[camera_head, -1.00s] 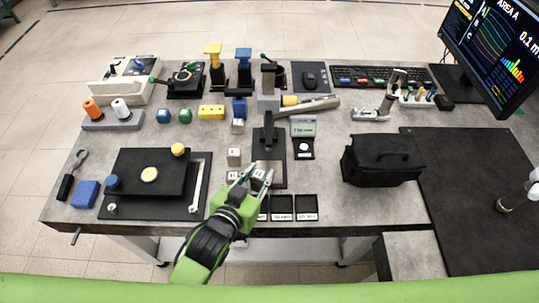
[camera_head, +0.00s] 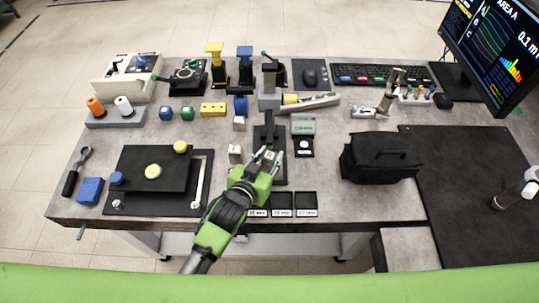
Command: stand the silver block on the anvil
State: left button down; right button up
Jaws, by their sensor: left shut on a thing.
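My left gripper (camera_head: 270,158) reaches in from the front and is shut on a small pale block (camera_head: 270,156), seemingly the silver block. The block shows between the fingertips, with a dark mark on it. Gripper and block are over the black stand (camera_head: 283,176), in front of its upright column (camera_head: 269,126). The anvil itself is hard to make out and is partly hidden by the gripper. I cannot tell whether the block touches the stand. Two similar pale blocks stand to the left, one near (camera_head: 235,153) and one farther back (camera_head: 239,123). My right gripper is not in view.
Labelled black trays (camera_head: 281,200) line the front edge. A black plate fixture (camera_head: 150,170) is at the left. Bare table shows between trays and case.

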pick_arm(q)
jog(key=c, duration=1.6)
grip_release()
jog(key=shift+f, duration=0.15)
jog(key=shift+r, duration=0.25)
jog(key=shift+s+a, duration=0.1)
jog(key=shift+s, duration=0.1)
jog(key=b+v, duration=0.1)
jog(key=v, duration=1)
jog(key=shift+s+a+r, duration=0.15)
